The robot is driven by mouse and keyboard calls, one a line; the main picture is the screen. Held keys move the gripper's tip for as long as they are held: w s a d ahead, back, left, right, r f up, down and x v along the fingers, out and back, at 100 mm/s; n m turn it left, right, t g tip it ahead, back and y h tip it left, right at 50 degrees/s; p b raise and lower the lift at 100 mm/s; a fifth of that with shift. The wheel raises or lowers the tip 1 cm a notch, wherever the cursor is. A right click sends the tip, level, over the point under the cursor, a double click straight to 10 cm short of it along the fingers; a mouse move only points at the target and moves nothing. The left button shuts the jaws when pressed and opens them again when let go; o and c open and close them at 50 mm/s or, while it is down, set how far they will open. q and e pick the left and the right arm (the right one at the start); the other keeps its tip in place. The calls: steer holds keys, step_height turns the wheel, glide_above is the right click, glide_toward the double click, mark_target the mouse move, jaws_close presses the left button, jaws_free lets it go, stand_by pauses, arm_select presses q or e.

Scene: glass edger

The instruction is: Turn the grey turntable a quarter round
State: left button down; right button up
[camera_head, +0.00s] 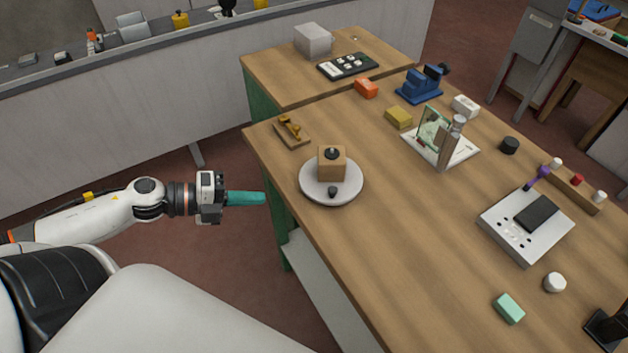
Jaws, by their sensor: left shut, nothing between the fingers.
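The grey turntable (312,190) is a round light-grey disc near the left edge of the wooden table. A brown wooden block (331,163) with a dark round piece on top sits on it, towards its back. A small dark knob (332,191) stands near the disc's front rim. My left gripper (262,198) comes in from the left with its teal fingers shut and empty. Its tips are just off the table's left edge, to the left of the turntable and apart from it. My right gripper is not in view.
A wooden tool (291,132) lies behind the turntable, near the left edge. A yellow block (398,117), a glass piece on a white base (456,151) and a white device (503,234) stand further right. The tabletop just right and in front of the turntable is clear.

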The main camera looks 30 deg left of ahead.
arm_select(q)
steer(key=w+d, duration=0.2)
steer(key=d, duration=0.1)
steer(key=p, duration=0.2)
glide_toward(329, 193)
steer(key=x, duration=0.5)
steer(key=shift+w+a+f, duration=0.15)
steer(key=shift+f, duration=0.1)
steer(key=shift+w+d+f, duration=0.1)
steer(key=shift+w+d, duration=0.3)
steer(key=shift+d, duration=0.05)
steer(key=shift+w+d+f, duration=0.1)
steer(key=shift+d, duration=0.05)
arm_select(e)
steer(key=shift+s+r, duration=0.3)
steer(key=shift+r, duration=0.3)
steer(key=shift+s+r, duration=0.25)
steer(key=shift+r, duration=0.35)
arm_select(q)
steer(key=shift+d+p, duration=0.15)
steer(key=shift+p, duration=0.35)
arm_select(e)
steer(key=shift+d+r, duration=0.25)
